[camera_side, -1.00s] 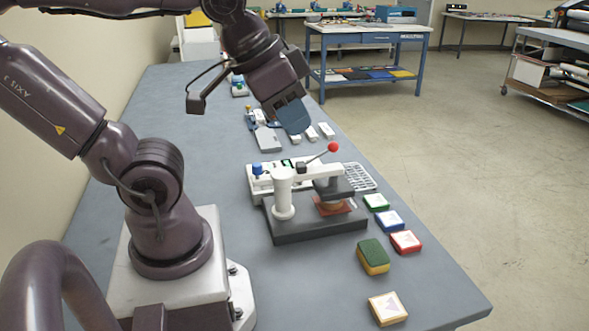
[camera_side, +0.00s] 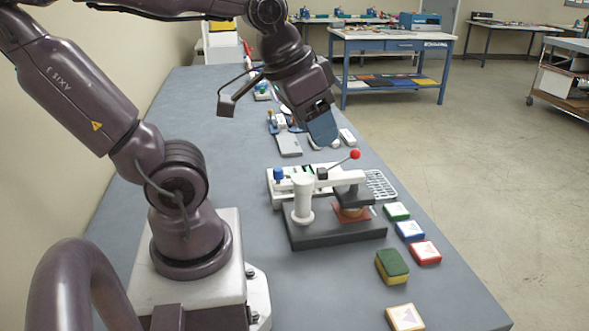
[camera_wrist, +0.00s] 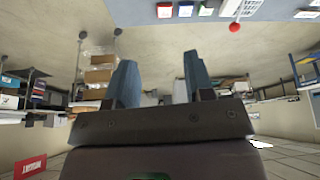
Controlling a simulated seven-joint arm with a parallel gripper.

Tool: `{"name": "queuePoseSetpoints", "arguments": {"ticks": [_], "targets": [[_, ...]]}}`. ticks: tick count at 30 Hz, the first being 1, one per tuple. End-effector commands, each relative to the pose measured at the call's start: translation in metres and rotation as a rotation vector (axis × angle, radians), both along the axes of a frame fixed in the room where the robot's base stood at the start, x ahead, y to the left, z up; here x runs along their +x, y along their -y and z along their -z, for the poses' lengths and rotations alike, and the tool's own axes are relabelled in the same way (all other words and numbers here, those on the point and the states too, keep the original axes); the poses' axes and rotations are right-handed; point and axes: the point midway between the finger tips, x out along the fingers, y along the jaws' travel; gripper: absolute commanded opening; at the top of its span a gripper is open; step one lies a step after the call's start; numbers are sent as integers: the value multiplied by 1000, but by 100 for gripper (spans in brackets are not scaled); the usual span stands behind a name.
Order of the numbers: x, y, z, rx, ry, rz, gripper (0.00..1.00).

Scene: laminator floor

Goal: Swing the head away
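A small press stands on a dark base (camera_side: 315,238) in the middle of the table. Its white arm (camera_side: 340,179) runs from a white post (camera_side: 302,202) to a dark head (camera_side: 352,191), which sits above a reddish-brown pad (camera_side: 351,213). A lever with a red ball (camera_side: 355,154) rises from the arm; the ball also shows at the top of the wrist view (camera_wrist: 235,27). My gripper (camera_wrist: 160,82) has two blue fingers spread apart with nothing between them. In the side view my gripper (camera_side: 322,130) hangs above and left of the red ball, apart from it.
Small green (camera_side: 397,211), blue (camera_side: 409,230) and red (camera_side: 426,252) blocks line the right edge, with a green-yellow sponge (camera_side: 391,266) and a cream block (camera_side: 405,318) nearer. A white rack (camera_side: 380,184) and a grey flat item (camera_side: 289,145) lie behind. The table's left side is clear.

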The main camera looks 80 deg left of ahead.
Motion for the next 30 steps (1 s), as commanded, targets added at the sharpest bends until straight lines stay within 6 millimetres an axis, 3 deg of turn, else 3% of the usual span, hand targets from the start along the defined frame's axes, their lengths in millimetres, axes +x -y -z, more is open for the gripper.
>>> {"name": "queuePoseSetpoints", "arguments": {"ticks": [1,5,9,15,18,23,30], "targets": [[3,-24,8,-39,-50,-116,48],[-3,-89,28,-230,-169,-535,48],[-30,-154,48,-476,-257,-1079,48],[-74,-216,65,-788,-314,-1784,48],[-73,-222,59,-878,-317,-1945,48],[-69,-218,55,-937,-333,-2049,48],[-62,-210,79,-937,-341,-2061,48]]}}
